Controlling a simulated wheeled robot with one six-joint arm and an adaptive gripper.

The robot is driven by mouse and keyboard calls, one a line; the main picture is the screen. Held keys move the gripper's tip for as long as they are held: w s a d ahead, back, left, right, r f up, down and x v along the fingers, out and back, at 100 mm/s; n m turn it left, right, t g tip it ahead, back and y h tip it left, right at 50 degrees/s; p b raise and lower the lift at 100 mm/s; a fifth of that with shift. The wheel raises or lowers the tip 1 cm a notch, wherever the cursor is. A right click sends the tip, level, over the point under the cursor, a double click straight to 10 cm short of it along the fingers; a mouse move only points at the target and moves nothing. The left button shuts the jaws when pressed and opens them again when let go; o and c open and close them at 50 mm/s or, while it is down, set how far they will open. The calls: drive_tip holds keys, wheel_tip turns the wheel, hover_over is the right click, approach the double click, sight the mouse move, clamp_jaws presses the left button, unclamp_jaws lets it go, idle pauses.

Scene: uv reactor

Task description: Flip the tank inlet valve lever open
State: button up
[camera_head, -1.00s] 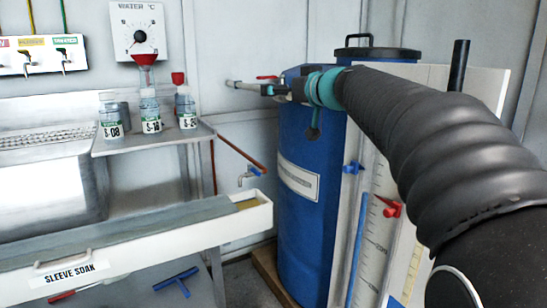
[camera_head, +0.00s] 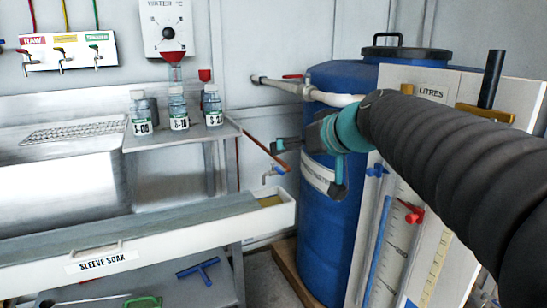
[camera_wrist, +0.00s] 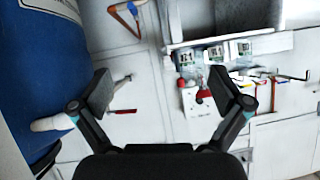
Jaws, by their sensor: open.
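The red tank inlet valve lever (camera_head: 293,76) sits on the white inlet pipe (camera_head: 335,98), which runs from the wall to the top of the blue tank (camera_head: 335,220). The lever looks roughly in line with the pipe. My gripper (camera_head: 308,168) is open and empty, in front of the tank and lower in the picture than the lever. In the wrist view, the red lever (camera_wrist: 122,111) shows between my open fingers (camera_wrist: 160,88), close to the left one, with the wall behind it. The wrist view looks upside down. I see no contact with the lever.
A wall tap with a blue handle (camera_head: 277,171) is behind and below my gripper. The gauge board (camera_head: 432,80) carries red and blue levers. A shelf (camera_head: 180,138) with several bottles stands left, above the sleeve soak trough (camera_head: 150,245). A black post (camera_head: 492,78) rises at right.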

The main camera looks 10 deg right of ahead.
drive_tip(key=shift+s+a+f+g, duration=0.1)
drive_tip(key=shift+s+f+g, duration=0.05)
drive_tip(key=shift+s+f, duration=0.45)
drive_tip(key=shift+s+a+f+g, duration=0.15)
drive_tip(key=shift+s+f, duration=0.2)
drive_tip(key=shift+s, duration=0.3)
drive_tip(key=shift+d, duration=0.1)
